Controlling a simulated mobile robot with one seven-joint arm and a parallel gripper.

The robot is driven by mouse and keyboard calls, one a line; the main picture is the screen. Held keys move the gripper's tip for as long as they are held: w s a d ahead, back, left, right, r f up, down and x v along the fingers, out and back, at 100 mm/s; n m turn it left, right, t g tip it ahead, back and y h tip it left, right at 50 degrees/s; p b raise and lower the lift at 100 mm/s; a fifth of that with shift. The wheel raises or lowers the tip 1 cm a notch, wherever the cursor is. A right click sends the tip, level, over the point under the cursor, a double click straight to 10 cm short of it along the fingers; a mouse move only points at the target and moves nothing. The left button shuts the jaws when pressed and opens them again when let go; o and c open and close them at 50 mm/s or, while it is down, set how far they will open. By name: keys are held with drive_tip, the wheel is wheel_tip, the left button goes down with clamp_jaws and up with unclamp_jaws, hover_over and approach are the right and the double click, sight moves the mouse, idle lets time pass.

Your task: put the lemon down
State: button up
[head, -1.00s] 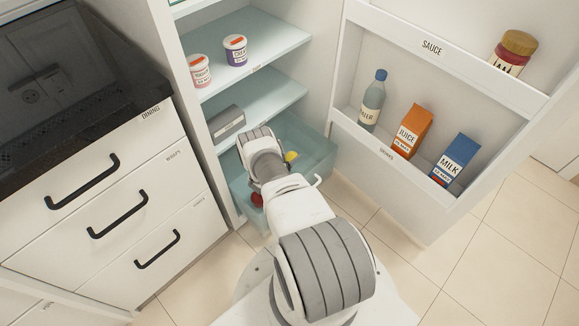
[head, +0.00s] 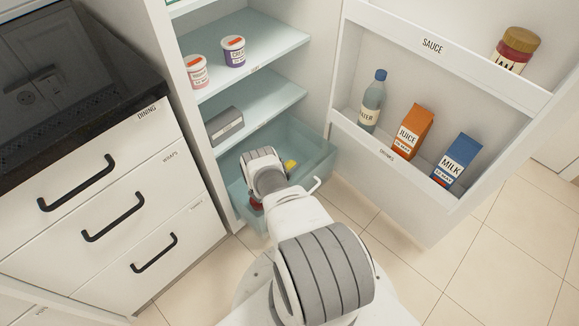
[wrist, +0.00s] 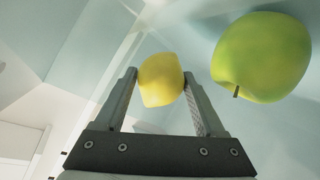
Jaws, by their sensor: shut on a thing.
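In the wrist view, the yellow lemon (wrist: 161,82) sits between the two fingertips of my gripper (wrist: 160,76), which is shut on it. A green apple (wrist: 262,57) is close by on the right, apart from the lemon. In the head view, my wrist reaches into the clear fridge drawer (head: 318,160) and hides my fingers. A small yellow patch (head: 290,164) shows beside my wrist; I cannot tell if it is the held lemon.
A red item (head: 256,203) is partly visible in the drawer's front left. A grey box (head: 225,125) and two tubs (head: 233,51) stand on the shelves above. The open fridge door at right holds a water bottle (head: 373,101), juice (head: 413,131) and milk (head: 457,160) cartons.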

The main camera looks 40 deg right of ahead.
drive_tip(key=o, duration=1.6)
drive_tip(key=shift+c, duration=0.2)
drive_tip(key=shift+r, duration=0.15)
drive_tip(key=shift+r, duration=0.55)
drive_tip(key=p+v, duration=0.3)
drive_tip(key=v, duration=0.4)
drive_tip(key=shift+a, duration=0.25)
